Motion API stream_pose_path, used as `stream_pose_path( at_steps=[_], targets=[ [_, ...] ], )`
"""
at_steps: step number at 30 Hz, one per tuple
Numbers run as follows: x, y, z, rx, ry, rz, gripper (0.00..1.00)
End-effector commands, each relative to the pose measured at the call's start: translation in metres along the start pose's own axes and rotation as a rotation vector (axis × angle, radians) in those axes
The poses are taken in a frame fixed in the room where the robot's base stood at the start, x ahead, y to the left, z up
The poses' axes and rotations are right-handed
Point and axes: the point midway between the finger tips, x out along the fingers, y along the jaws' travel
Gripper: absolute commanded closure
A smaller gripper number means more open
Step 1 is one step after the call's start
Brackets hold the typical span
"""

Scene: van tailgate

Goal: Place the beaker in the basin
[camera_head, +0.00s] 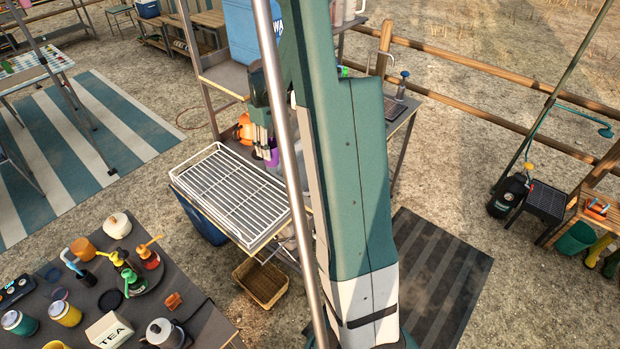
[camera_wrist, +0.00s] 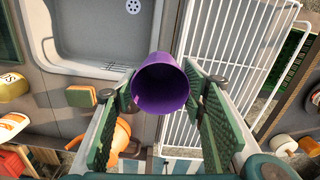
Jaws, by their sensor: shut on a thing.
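The purple beaker (camera_wrist: 162,88) is held between the two green-padded fingers of my gripper (camera_wrist: 163,95) in the wrist view, its round rim facing the camera. In the head view the beaker (camera_head: 273,156) shows as a small purple patch beside my gripper (camera_head: 266,145), partly hidden by my arm. The grey basin (camera_wrist: 75,45), with a round drain, lies in the counter at the upper left of the wrist view. The beaker appears just below and right of the drain in that picture; its height above the counter is unclear. My arm hides the basin in the head view.
A white wire rack (camera_head: 225,190) stands left of my gripper; it also fills the right of the wrist view (camera_wrist: 245,60). A sponge (camera_wrist: 82,96) lies by the basin's edge. An orange object (camera_wrist: 118,138) is close to the left finger. A wicker basket (camera_head: 260,284) sits below.

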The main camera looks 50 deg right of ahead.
Motion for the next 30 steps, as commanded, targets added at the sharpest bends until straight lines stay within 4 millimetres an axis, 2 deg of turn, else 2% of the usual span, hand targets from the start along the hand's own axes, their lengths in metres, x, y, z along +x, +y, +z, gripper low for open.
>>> stream_pose_path(
  at_steps=[3, 9, 15, 21, 30],
  targets=[
    [0.019, 0.029, 0.017, 0.029, 0.0, 0.0, 0.69],
    [0.046, 0.075, 0.045, 0.071, 0.0, 0.0, 0.69],
    [0.066, 0.108, 0.07, 0.103, 0.0, 0.0, 0.69],
    [0.075, 0.123, 0.083, 0.118, 0.0, 0.0, 0.69],
    [0.076, 0.126, 0.085, 0.121, 0.0, 0.0, 0.69]
  ],
)
